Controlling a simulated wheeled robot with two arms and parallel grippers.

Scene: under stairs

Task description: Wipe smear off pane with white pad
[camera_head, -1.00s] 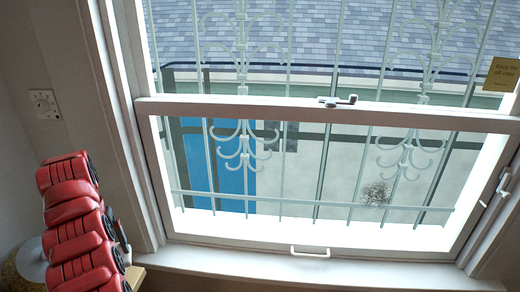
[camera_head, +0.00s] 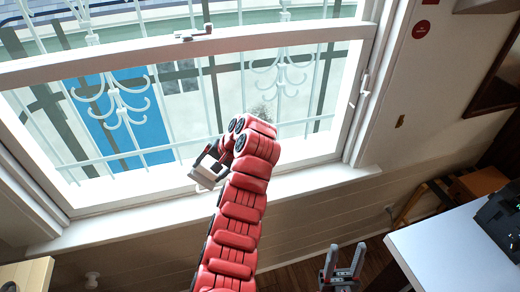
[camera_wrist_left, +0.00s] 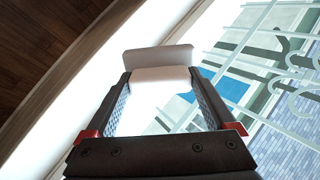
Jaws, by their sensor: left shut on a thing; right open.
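My left gripper (camera_head: 212,162) is shut on the white pad (camera_head: 204,176), in front of the lower sash near its bottom rail. In the left wrist view the white pad (camera_wrist_left: 160,58) sits between the two fingers at their tips. The pane (camera_head: 190,95) is the glass of the lower sash. The grey speckled smear (camera_head: 262,110) is on its right part, above and right of the pad, partly behind my arm. I cannot tell whether the pad touches the window. My right gripper (camera_head: 342,262) is open and empty, low in the head view, below the sill.
The window sill (camera_head: 310,180) runs below the sash. A sash lock (camera_head: 193,34) is on the meeting rail, and a latch (camera_head: 364,82) is on the right frame. A white table (camera_head: 445,250) stands at lower right, with a wooden box (camera_head: 478,184) behind it.

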